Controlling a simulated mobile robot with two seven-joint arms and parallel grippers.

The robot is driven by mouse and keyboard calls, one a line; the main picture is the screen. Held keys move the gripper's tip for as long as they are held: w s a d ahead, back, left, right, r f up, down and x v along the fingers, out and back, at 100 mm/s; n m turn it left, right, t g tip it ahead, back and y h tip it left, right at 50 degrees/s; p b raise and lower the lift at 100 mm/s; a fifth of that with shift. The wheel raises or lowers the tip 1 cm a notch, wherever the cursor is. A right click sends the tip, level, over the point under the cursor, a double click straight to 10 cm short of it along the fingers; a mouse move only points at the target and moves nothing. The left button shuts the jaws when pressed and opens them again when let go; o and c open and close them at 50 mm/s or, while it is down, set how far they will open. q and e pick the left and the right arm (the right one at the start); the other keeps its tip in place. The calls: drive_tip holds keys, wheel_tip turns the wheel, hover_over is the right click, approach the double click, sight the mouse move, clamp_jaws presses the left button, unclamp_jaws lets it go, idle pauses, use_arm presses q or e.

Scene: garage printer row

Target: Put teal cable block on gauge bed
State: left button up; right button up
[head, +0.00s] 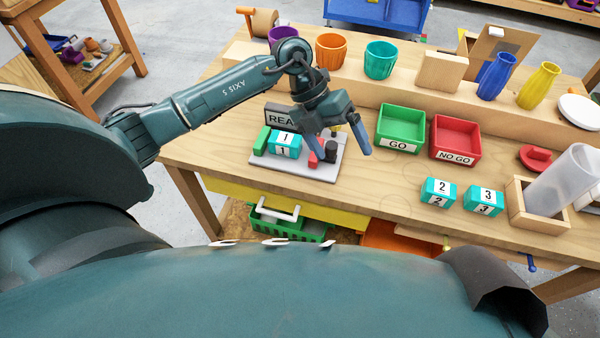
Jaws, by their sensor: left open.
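Three teal cable blocks with white number labels are in the head view. Block 1 (286,140) rests on the gauge bed (315,171), beside a green upright piece (262,140). Block 2 (438,193) and block 3 (484,199) sit on the table to the right, apart from the bed. The bed is a pale plate that also carries a small red piece (314,160) and a black knob (331,152). My left gripper (340,147) is open over the bed's right part, to the right of block 1, fingers pointing down. It partly hides a dark sign behind. My right gripper is not in view.
A green GO tray (401,146) and a red NO GO tray (455,158) stand right of the bed. A wooden holder with a clear cylinder (563,178) is at the right. Cups and vases line the back shelf. Table between bed and block 2 is clear.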

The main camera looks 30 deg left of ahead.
use_arm(q)
drive_tip(key=s+d+r+n+t+h, duration=0.2)
drive_tip(key=d+r+n+t+h, duration=0.15)
drive_tip(key=d+h, duration=0.25)
drive_tip(key=s+d+r+n+t+h, duration=0.2)
drive_tip(key=s+d+n+t+h, duration=0.15)
drive_tip(key=d+h, duration=0.3)
drive_tip(key=s+a+f+n+t+y, duration=0.1)
drive_tip(key=a+f+n+t+y, duration=0.45)
drive_tip(key=n, duration=0.55)
drive_tip(key=s+a+f+n+t+y, duration=0.1)
drive_tip(key=a+f+n+t+y, duration=0.25)
drive_tip(key=f+n+y, duration=0.5)
drive_tip(key=s+a+f+n+g+y, duration=0.2)
drive_tip(key=s+f+n+g, duration=0.3)
drive_tip(key=s, duration=0.3)
drive_tip(key=shift+s+a+f+n, duration=0.15)
drive_tip(key=shift+f+n, duration=0.5)
drive_tip(key=shift+f, duration=0.25)
